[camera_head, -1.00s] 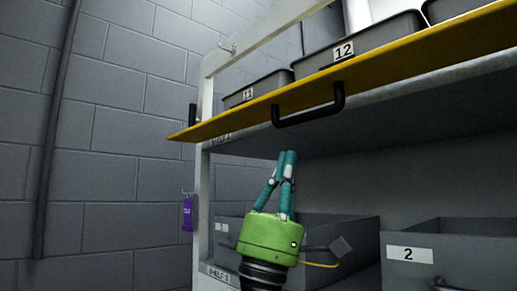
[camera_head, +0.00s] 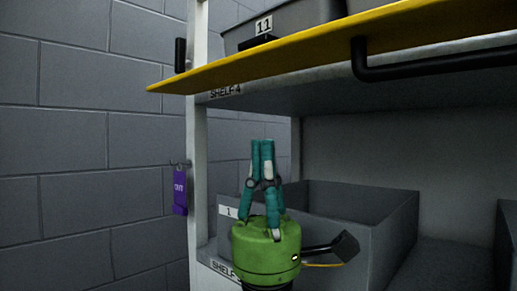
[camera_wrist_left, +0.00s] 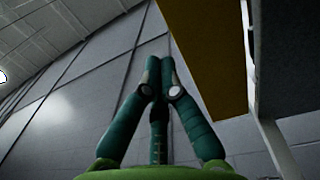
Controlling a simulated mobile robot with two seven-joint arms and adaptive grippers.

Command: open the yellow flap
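The yellow flap (camera_head: 300,55) runs along the front edge of the upper shelf in the head view and looks roughly flat, jutting outward. A black bar handle (camera_head: 440,68) hangs from it at right. In the left wrist view the flap's broad face (camera_wrist_left: 203,50) is above and right of the fingers. My left gripper (camera_head: 262,142), green with teal fingers, points up below the flap. Its fingertips meet with nothing between them, and a gap shows between them and the flap. They also meet in the left wrist view (camera_wrist_left: 160,66). My right gripper is not in view.
A grey bin labelled 11 (camera_head: 290,28) stands on the shelf above the flap. A grey bin labelled 1 (camera_head: 385,235) is on the shelf behind my gripper. The white rack post (camera_head: 197,170) and a purple tag (camera_head: 180,192) are to the left, before a block wall.

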